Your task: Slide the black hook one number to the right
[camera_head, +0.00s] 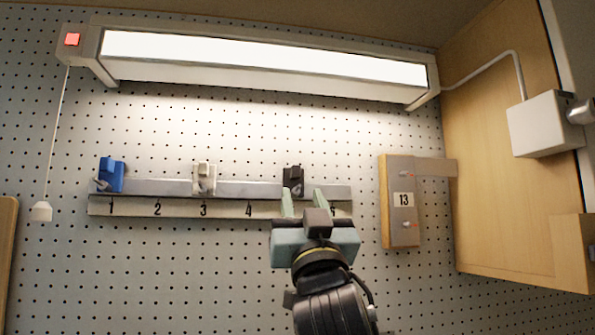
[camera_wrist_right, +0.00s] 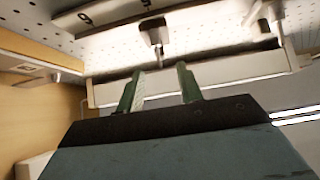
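The black hook (camera_head: 293,178) sits on the metal rail (camera_head: 240,188), right of the number 4; the number below it is hidden by my gripper. My right gripper (camera_head: 303,201) is open, with its two fingers pointing up at the rail just below the hook. In the head view the hook is nearer the left finger. In the right wrist view, which is turned over, the dark hook (camera_wrist_right: 153,32) shows beyond the fingertips (camera_wrist_right: 158,82), between their lines. Nothing is held, and I cannot tell whether a finger touches the hook. My left gripper is not in view.
A white hook (camera_head: 204,178) sits above 3 and a blue hook (camera_head: 111,175) above 1. The rail right of the black hook is free. A lit lamp (camera_head: 260,60) hangs above.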

